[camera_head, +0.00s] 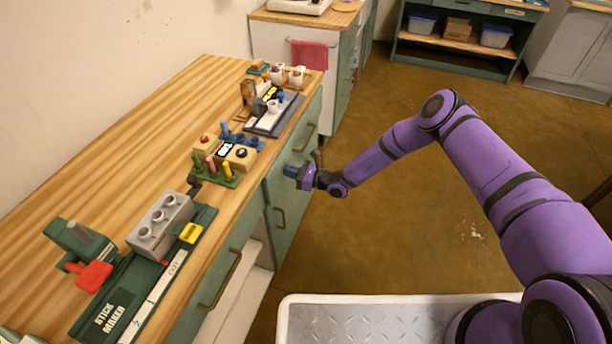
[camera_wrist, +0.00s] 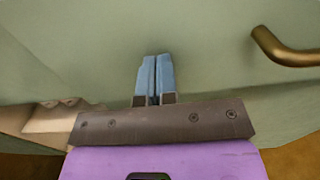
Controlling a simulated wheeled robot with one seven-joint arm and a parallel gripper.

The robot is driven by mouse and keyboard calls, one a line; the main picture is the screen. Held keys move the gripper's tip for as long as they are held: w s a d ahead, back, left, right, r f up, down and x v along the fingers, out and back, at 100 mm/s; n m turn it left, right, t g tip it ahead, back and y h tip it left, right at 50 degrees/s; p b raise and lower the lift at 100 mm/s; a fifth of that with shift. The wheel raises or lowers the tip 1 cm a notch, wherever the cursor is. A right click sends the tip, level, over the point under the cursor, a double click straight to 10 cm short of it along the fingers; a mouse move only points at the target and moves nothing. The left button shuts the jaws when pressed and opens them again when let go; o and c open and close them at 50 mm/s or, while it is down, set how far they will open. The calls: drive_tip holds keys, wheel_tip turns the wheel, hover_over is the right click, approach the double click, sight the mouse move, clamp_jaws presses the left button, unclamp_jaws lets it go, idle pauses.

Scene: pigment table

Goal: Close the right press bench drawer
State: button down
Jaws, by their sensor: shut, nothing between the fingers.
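The right press bench drawer (camera_head: 303,150) is the sage-green front at the bench's far end, with a brass bar handle (camera_head: 306,137). It looks flush or nearly flush with the bench front; a small gap is hard to judge. My gripper (camera_head: 288,171) is shut and empty, its blue fingertips at the green front near the drawer's lower left. In the wrist view the shut fingertips (camera_wrist: 155,62) point at a plain green panel (camera_wrist: 150,25), with a brass handle (camera_wrist: 285,50) to their right. I cannot tell whether they touch it.
The bench top (camera_head: 140,120) carries a stick maker (camera_head: 110,312), a grey mould block (camera_head: 160,225) and several small tools. A lower door handle (camera_head: 279,217) and nearer drawer handle (camera_head: 222,280) project from the front. Open floor (camera_head: 400,230) lies right of the bench.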

drive_tip(key=shift+x, duration=1.15)
drive_tip(key=shift+a+r, duration=0.1)
drive_tip(key=shift+r, duration=0.15)
drive_tip(key=v, duration=1.4)
drive_tip(key=shift+d+f, duration=0.2)
drive_tip(key=shift+d, duration=0.15)
